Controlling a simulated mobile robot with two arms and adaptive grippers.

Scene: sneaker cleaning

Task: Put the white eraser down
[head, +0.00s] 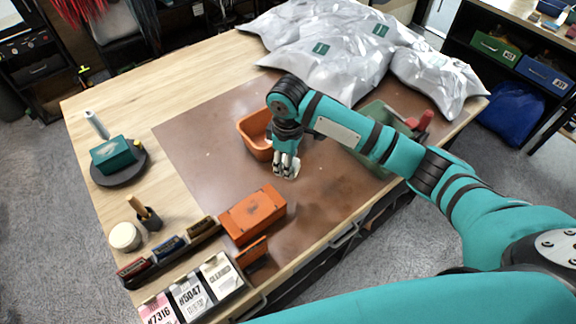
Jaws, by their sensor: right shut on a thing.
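My right gripper (286,163) points down over the brown mat (205,165) near the middle of the table. It is shut on the white eraser (287,172), a small pale block at its fingertips. The eraser is low over the mat; I cannot tell whether it touches the surface. The fingers cover part of it. My left gripper is not in view; only a teal arm link of mine crosses the bottom edge.
An orange bin (251,133) stands just left of my right gripper. A green bin (377,113) is partly behind my arm. An orange box (253,213) sits nearer the front. Grey-white bags (330,65) cover the back. The mat's left part is clear.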

